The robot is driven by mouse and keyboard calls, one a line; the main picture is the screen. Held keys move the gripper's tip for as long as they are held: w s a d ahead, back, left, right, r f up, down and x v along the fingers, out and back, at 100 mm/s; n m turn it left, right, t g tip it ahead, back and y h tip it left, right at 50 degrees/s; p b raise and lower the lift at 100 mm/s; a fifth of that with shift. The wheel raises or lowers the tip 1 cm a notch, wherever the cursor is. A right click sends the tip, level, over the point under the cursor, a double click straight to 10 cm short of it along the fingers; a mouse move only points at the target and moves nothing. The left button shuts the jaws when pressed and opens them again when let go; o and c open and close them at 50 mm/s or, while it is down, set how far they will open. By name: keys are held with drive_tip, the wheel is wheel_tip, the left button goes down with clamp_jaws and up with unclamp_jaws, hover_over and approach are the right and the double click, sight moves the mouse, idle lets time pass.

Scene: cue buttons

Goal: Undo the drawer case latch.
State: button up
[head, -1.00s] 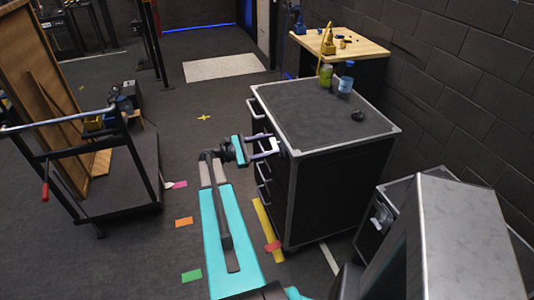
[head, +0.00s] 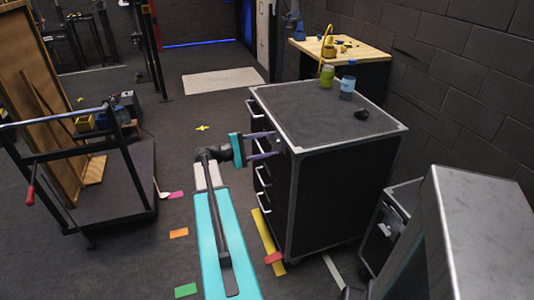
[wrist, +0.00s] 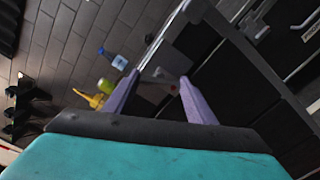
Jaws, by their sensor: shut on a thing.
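The drawer case (head: 340,205) is a black cabinet with metal edges and pale drawer handles on its left face. My gripper (head: 277,144) reaches it from the left, near the top of the front corner. In the wrist view, my two purple fingers (wrist: 162,88) stand on either side of a small grey latch (wrist: 158,76) by the case's metal edge. The gripper is shut on this latch. In the head view, the fingers and corner largely hide the latch, and I cannot tell whether it is undone.
A cart (head: 125,190) stands at left, a metal cabinet (head: 480,235) at front right. Floor between cart and case is mostly clear.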

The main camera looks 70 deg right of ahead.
drive_tip(key=m+b, duration=0.1)
drive_tip(key=b, duration=0.1)
drive_tip(key=m+b, duration=0.4)
drive_tip(key=shift+s+f, duration=0.2)
drive_tip(key=shift+f, duration=0.05)
drive_tip(key=shift+r+m+b, duration=0.1)
drive_tip(key=shift+m+b, duration=0.3)
drive_tip(key=o, duration=1)
drive_tip(key=shift+w, duration=0.1)
